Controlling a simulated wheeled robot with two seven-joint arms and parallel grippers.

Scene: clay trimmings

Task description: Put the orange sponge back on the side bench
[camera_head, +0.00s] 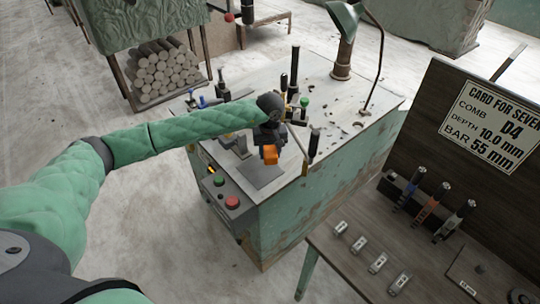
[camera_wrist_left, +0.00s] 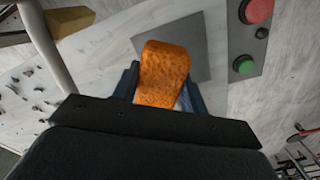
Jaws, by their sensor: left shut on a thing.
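The orange sponge (camera_head: 270,155) is held in my left gripper (camera_head: 269,148), over the front part of the pale-topped green machine table (camera_head: 325,85). In the left wrist view the sponge (camera_wrist_left: 162,75) sits between the two dark blue fingers, which are shut on it. Beyond it lies a flat grey pad (camera_wrist_left: 185,40) on the pale top; the pad also shows in the head view (camera_head: 262,177). I cannot tell the exact gap between sponge and top. A dark wooden bench (camera_head: 335,265) stands to the right. My right gripper is not in view.
Several upright tools and posts, one green-knobbed (camera_head: 304,102), stand close around my left gripper. A lamp (camera_head: 343,22) rises behind. Control buttons (camera_head: 232,202) are on the machine's front. The wooden bench bears small metal blocks (camera_head: 378,263), a tool rack and a card (camera_head: 492,128).

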